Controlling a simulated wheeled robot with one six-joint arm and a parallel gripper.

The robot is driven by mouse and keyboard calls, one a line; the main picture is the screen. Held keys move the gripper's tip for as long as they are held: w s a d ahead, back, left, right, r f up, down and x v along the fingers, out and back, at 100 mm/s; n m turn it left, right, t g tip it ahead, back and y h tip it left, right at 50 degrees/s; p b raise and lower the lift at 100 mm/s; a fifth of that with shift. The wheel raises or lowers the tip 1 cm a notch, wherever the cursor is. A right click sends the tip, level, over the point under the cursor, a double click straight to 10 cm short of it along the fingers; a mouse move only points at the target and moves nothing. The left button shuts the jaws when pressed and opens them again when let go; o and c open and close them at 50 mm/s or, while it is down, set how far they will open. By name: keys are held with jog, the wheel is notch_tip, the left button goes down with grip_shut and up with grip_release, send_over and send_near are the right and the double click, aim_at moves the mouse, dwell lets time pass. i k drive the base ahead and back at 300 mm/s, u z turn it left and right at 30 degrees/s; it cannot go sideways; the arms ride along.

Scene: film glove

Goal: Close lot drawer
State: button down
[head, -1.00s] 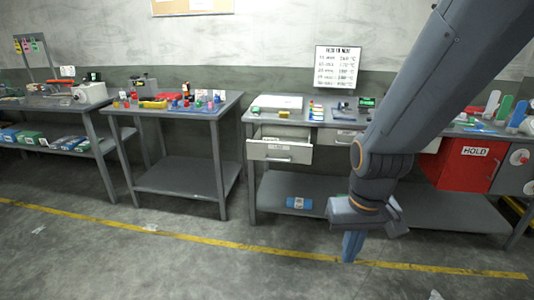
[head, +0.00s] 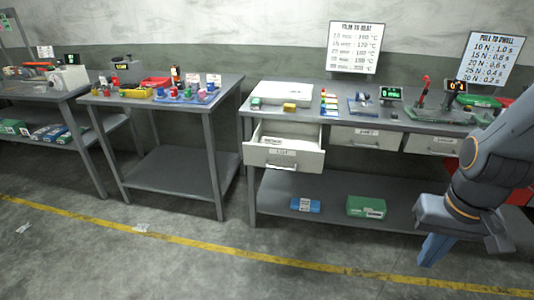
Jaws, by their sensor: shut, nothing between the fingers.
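The lot drawer (head: 283,157) is a white drawer at the left end of the right-hand workbench. It is pulled out towards me, with its inside showing and a label and a handle on its front. A small pale item with dark lettering lies inside it. My gripper (head: 435,250) is at the lower right of the head view, pointing down in front of the bench. Its blue fingers are together with nothing seen between them. It is well to the right of the drawer and not touching it.
Two more drawers (head: 367,136) right of it are shut. The bench top (head: 330,115) holds a white case, a yellow block, bottles and instruments. Blue and green packages lie on the lower shelf (head: 335,190). A middle table (head: 170,172) stands left. The floor before the drawer is clear.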

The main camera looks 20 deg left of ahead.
aim_at(301, 151)
jog(key=u, duration=0.35)
jog(key=i, duration=0.85)
jog(key=u, duration=0.55)
